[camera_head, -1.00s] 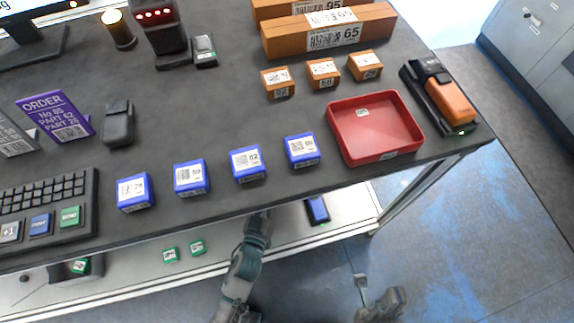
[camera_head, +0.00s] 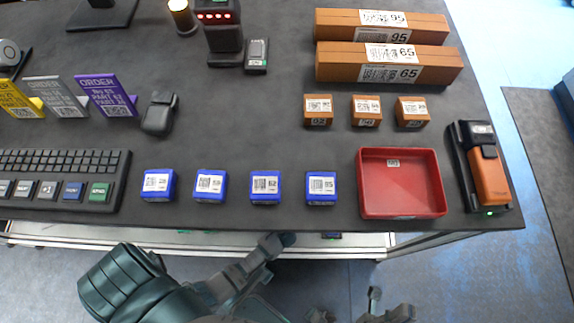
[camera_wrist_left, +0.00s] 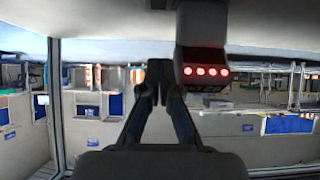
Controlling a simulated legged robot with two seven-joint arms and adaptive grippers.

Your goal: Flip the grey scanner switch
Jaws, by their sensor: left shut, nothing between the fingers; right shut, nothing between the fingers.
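A dark scanner stand (camera_head: 222,36) with a row of red lights rises at the back of the table. It also shows in the left wrist view (camera_wrist_left: 202,42), looking upside down there. A small grey box (camera_head: 257,56), possibly the switch, lies just right of the stand; I cannot make out its lever position. My left gripper (camera_wrist_left: 155,72) shows in its wrist view, fingers shut and empty, apart from the stand. My right gripper (camera_head: 386,307) is low in front of the table, shut and empty, far from the box.
Blue boxes (camera_head: 265,187) line the front edge beside a red tray (camera_head: 401,183). An orange hand scanner (camera_head: 487,173) sits in its holder at right. Brown boxes (camera_head: 366,110), a keyboard (camera_head: 65,178), a dark pouch-like object (camera_head: 160,112) and order signs (camera_head: 107,95) surround a clear middle.

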